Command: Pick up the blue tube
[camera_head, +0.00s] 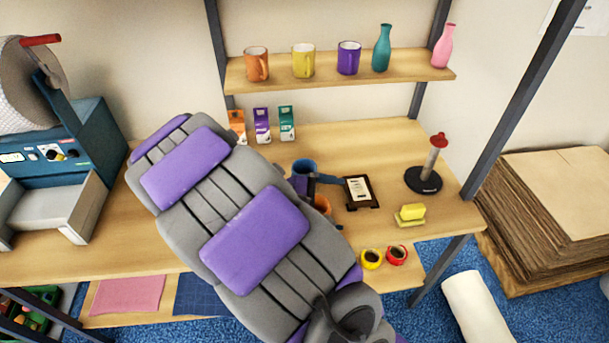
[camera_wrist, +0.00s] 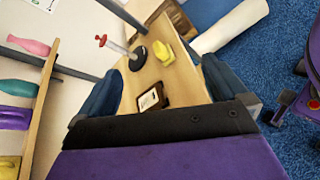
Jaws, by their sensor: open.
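Yellow (camera_head: 371,259) and red (camera_head: 397,255) tape rolls lie lower. Small cartons (camera_head: 262,126) stand at the back, under a shelf (camera_head: 330,72).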

